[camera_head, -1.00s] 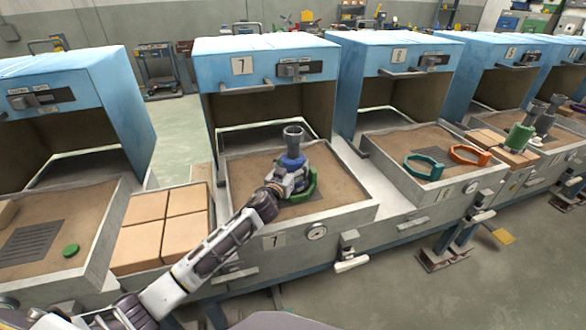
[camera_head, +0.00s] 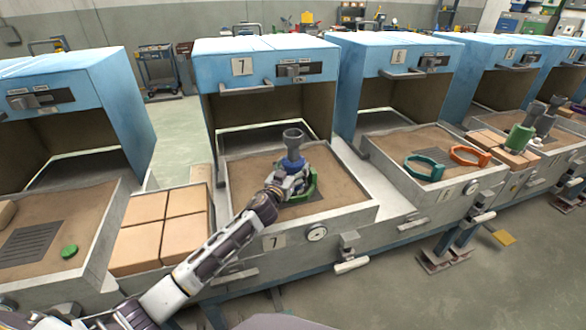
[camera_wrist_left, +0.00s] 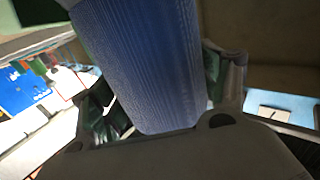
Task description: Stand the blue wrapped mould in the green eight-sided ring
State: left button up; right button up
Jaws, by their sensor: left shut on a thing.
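The blue wrapped mould (camera_head: 292,163) stands roughly upright over the tray of furnace 7, with a dark grey cup-like top (camera_head: 293,139). My left gripper (camera_head: 290,183) is shut on it from the near left side. In the left wrist view the mould's ribbed blue side (camera_wrist_left: 145,65) fills the space between the fingers. The green eight-sided ring (camera_head: 312,187) is at the mould's foot, partly hidden behind my gripper. I cannot tell whether the mould's base touches the tray floor inside the ring. My right gripper is not in view.
The tray of furnace 7 (camera_head: 345,207) has sandy free room around the ring. A second green ring (camera_head: 424,167) and an orange ring (camera_head: 469,155) lie in the tray to the right. Tan bricks (camera_head: 146,206) lie to the left. A green mould (camera_head: 520,136) stands farther right.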

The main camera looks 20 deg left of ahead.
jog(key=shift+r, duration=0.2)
pick_arm(q)
jog(key=o, duration=1)
jog(key=shift+f, duration=0.1)
jog(key=shift+c, duration=0.2)
jog(key=o, duration=0.4)
jog(key=shift+o, duration=0.2)
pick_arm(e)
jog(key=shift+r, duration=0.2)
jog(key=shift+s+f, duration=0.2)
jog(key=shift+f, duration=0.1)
pick_arm(q)
jog(key=shift+r, duration=0.25)
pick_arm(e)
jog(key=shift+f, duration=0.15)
